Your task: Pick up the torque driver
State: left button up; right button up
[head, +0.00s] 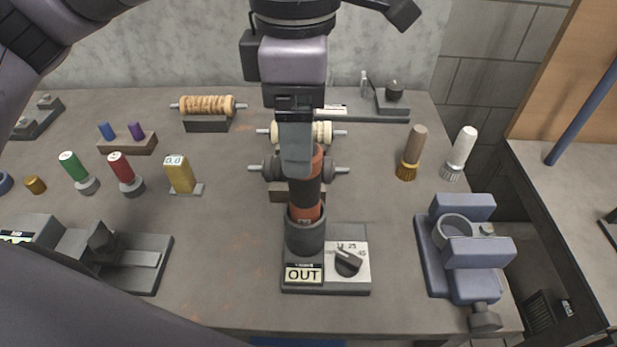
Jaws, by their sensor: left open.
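The torque driver (306,194), orange-red and black, stands upright in the dark round cup (305,235) of a grey stand at the front middle of the bench. Its lower end is hidden in the cup. My right gripper is not in view.
Rollers (207,106) lie on racks behind the driver. Green (74,167), red (121,168) and yellow (179,174) pieces stand left. Two brushes (411,155) and a blue-grey vise (470,250) are right. Bare bench (225,240) lies left of the stand.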

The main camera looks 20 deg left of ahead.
aim_at(305, 203)
pick_arm(q)
jog(key=f+p, duration=0.1)
jog(key=f, duration=0.5)
jog(key=shift+d+f, duration=0.15)
jog(key=shift+d, duration=0.05)
jog(key=shift+f, duration=0.4)
jog(key=c, duration=1.2)
jog(key=shift+w, duration=0.1)
jog(key=shift+c, duration=0.2)
jog(key=shift+r, duration=0.1)
